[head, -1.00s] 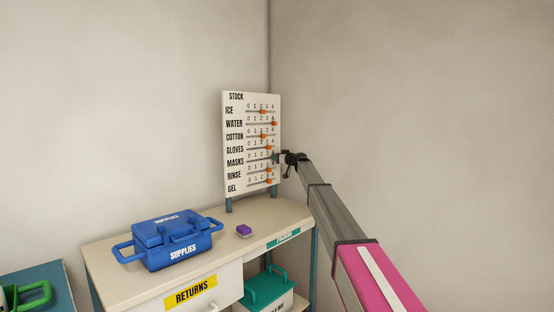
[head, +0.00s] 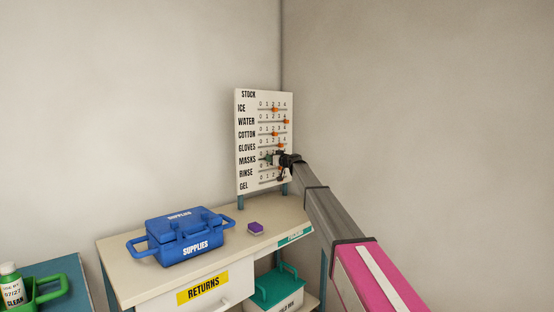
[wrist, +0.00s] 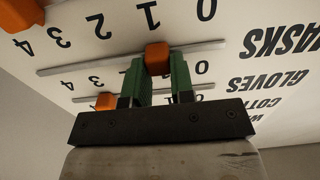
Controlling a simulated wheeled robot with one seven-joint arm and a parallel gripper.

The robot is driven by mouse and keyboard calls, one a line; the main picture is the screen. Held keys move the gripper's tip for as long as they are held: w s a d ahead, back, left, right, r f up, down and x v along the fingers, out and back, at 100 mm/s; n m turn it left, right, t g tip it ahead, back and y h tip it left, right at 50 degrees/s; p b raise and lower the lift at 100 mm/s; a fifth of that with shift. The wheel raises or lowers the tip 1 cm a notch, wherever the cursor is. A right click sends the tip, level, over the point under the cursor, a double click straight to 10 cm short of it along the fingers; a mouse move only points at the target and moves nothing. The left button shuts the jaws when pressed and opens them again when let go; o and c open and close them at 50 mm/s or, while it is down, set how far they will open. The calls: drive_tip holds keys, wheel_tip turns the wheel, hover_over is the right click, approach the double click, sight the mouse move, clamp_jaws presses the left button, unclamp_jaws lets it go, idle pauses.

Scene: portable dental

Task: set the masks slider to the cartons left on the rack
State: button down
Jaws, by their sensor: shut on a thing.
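The white stock board (head: 243,178) stands upright at the back of the bench, with labelled slider rows. My gripper (head: 268,159) is at the masks row, in front of the board. In the wrist view, which shows the board upside down, its green fingers (wrist: 160,80) are shut on the orange masks slider (wrist: 157,58). The slider sits on its track at about the 1; the fingers hide the figures beside it, so the exact mark is hard to read. I cannot make out a rack with mask cartons in these views.
Other orange knobs, such as the water one (head: 286,121), sit close above and below. A blue supplies case (head: 180,240) and a small purple box (head: 255,228) are on the bench (head: 130,268). A green-lidded box (head: 275,290) is underneath. Walls close in behind.

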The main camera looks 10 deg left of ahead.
drive_tip(key=c, duration=1)
unclamp_jaws()
drive_tip(key=shift+o, duration=0.2)
drive_tip(key=v, duration=1)
drive_tip(key=shift+s+d, duration=0.25)
drive_tip(key=shift+d, duration=0.05)
drive_tip(key=shift+d, duration=0.1)
